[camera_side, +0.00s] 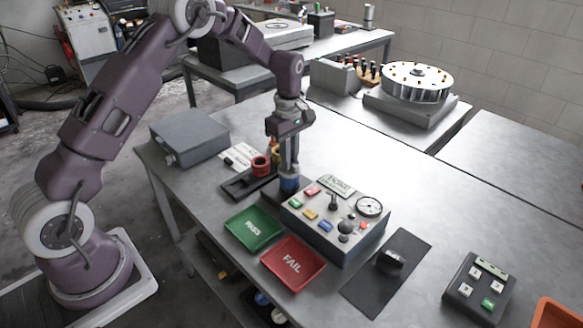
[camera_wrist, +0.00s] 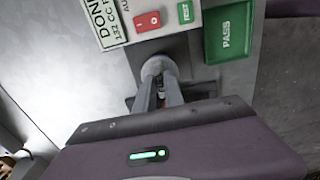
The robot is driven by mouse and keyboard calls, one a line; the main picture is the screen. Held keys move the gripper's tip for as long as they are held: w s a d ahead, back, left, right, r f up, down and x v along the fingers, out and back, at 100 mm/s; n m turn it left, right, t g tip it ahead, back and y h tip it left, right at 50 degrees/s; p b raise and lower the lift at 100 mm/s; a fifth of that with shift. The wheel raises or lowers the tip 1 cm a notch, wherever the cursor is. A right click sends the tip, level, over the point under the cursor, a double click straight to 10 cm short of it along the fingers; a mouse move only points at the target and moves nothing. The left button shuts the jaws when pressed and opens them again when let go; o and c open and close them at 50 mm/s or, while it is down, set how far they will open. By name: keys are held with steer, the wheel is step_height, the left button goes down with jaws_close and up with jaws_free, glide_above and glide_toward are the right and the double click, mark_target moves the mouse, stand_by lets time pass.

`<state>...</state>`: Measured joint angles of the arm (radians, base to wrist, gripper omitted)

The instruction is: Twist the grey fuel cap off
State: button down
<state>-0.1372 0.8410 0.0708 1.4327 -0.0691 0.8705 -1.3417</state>
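My gripper (camera_side: 289,172) points straight down over the table, just behind the left end of the control box. Below its fingertips is a small blue body (camera_side: 289,185). In the wrist view a round grey piece, which looks like the fuel cap (camera_wrist: 154,66), shows at the ends of my fingers (camera_wrist: 161,80). A narrow gap shows between the fingers, with something small and reddish in it. The fingers hide part of the grey piece, and I cannot tell whether they grip it. In the side view the cap is not clearly visible.
The control box (camera_side: 345,249) stands close to my gripper, with a lever and gauge on top. The green PASS tray (camera_side: 237,236) and red FAIL tray (camera_side: 275,262) lie in front. A dark holder (camera_side: 236,190) with a red cup (camera_side: 260,166) is left. A black mat (camera_side: 362,293) lies right.

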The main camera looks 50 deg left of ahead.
steer(key=n, duration=1.2)
steer(key=shift+r, duration=2.95)
